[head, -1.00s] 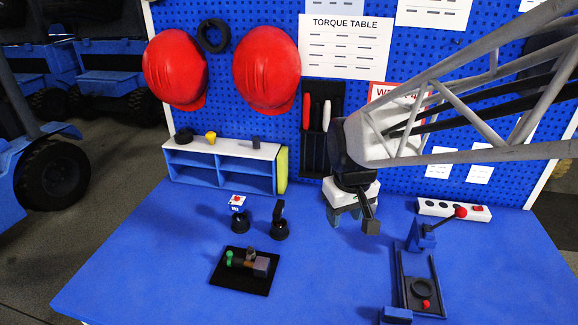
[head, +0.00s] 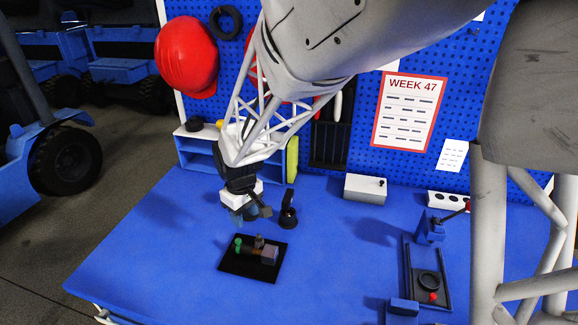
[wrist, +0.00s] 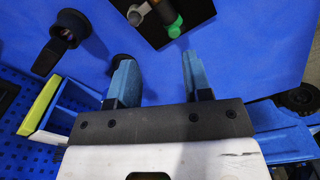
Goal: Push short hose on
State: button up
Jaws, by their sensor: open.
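A black plate (head: 232,266) lies on the blue table, left of the middle in the head view. It carries a small green part (head: 238,244), a grey block (head: 269,256) and a short brown piece between them. I cannot tell which piece is the short hose. My gripper (head: 246,218) is above the table just behind the plate, pointing down, open. In the wrist view my gripper (wrist: 155,65) has its blue fingers apart with only blue table between them. The green part (wrist: 173,28) and a dark cylinder (wrist: 164,9) lie beyond the fingertips, apart from them.
A black upright fixture (head: 288,213) stands right of my gripper; it also shows in the wrist view (wrist: 66,30). A blue shelf (head: 200,157) stands behind. The front left table is clear.

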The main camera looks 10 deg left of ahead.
aim_at(238, 240)
jog(key=a, duration=0.1)
jog(key=a+f, duration=0.1)
jog(key=a, duration=0.1)
jog(key=shift+s+f+n, duration=0.3)
jog(key=shift+f+n, duration=0.1)
jog(key=shift+f, duration=3.9)
grip_shut()
jog(key=shift+d, duration=0.1)
